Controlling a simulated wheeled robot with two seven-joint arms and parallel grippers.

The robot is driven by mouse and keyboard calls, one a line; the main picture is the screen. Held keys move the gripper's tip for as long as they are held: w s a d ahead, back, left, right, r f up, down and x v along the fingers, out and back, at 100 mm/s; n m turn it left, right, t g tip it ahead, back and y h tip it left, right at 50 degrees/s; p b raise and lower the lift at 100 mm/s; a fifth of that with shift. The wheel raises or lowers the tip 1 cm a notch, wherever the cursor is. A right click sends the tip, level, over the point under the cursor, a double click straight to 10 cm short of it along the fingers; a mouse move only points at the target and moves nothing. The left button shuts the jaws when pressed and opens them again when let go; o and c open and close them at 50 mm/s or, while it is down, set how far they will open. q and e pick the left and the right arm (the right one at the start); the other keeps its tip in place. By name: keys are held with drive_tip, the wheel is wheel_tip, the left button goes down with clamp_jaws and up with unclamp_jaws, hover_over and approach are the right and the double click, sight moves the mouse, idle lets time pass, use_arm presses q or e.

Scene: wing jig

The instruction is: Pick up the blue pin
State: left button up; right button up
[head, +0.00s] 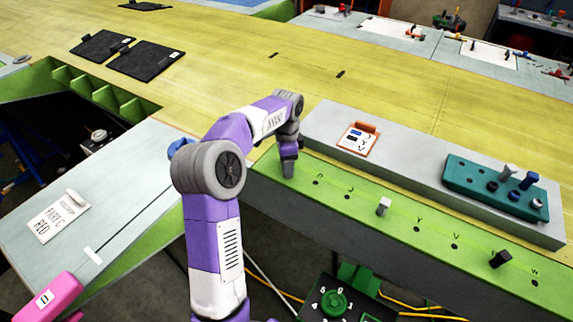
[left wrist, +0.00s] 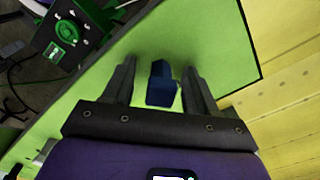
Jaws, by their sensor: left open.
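A blue pin (left wrist: 160,90) stands on the green strip in the left wrist view, between the two fingers of my left gripper (left wrist: 158,72). The fingers are open, with a gap visible on each side of the pin. In the head view my left gripper (head: 288,168) points down at the left end of the green strip (head: 330,200), and it hides the pin there. Other dark blue pins (head: 528,180) stand in the teal block at the right. My right gripper is not in view.
A light grey pin (head: 383,206) and a black pin (head: 500,259) stand further along the strip, among several holes. Behind it is a grey ledge (head: 420,165) with an orange clipboard (head: 359,139) and the teal block (head: 470,180). The yellow surface (head: 400,90) beyond is mostly clear.

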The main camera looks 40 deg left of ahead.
use_arm(q)
drive_tip(key=c, duration=1.1)
drive_tip(key=shift+o, duration=0.2)
wheel_tip(320, 180, up, 10)
drive_tip(key=shift+w+r+p, duration=0.1)
drive_tip(key=shift+p, duration=1.1)
